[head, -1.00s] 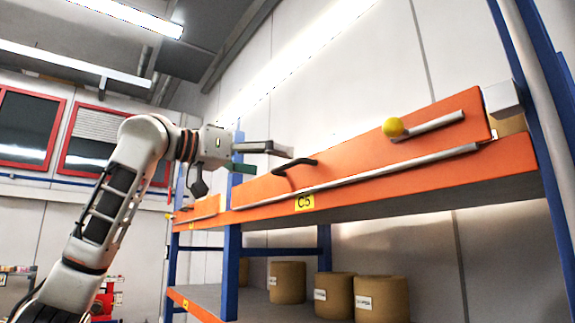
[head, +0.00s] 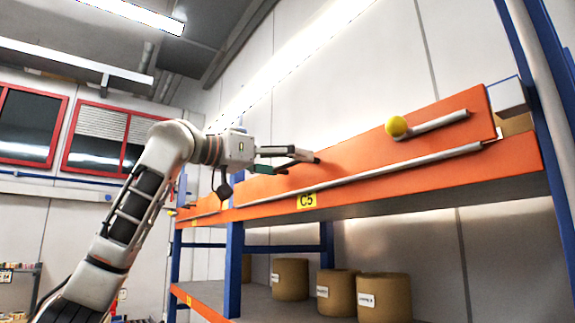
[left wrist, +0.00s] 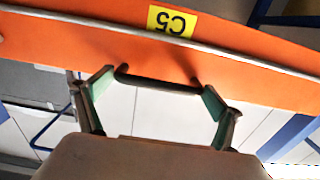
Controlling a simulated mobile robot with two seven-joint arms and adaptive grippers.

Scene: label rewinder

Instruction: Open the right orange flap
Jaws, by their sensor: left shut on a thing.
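The right orange flap (head: 360,148) is a long panel on the front of the shelf's upper level, above a grey rail. It stands upright. Its black handle shows in the left wrist view (left wrist: 160,82) as a bar attached to the orange face; in the head view my fingers mostly hide it. My left gripper (head: 297,158) is at the flap's left part, at the handle. In the left wrist view my left gripper (left wrist: 158,90) has its green-padded fingers at the two ends of the handle, shut on it. My right gripper is not in view.
A yellow ball (head: 396,126) sits by a grey bar on the flap's right part. A yellow C5 label (head: 307,201) is on the beam below. Blue posts (head: 234,265) frame the shelf. Brown drums (head: 384,298) stand on the lower level. Open room lies left of the shelf.

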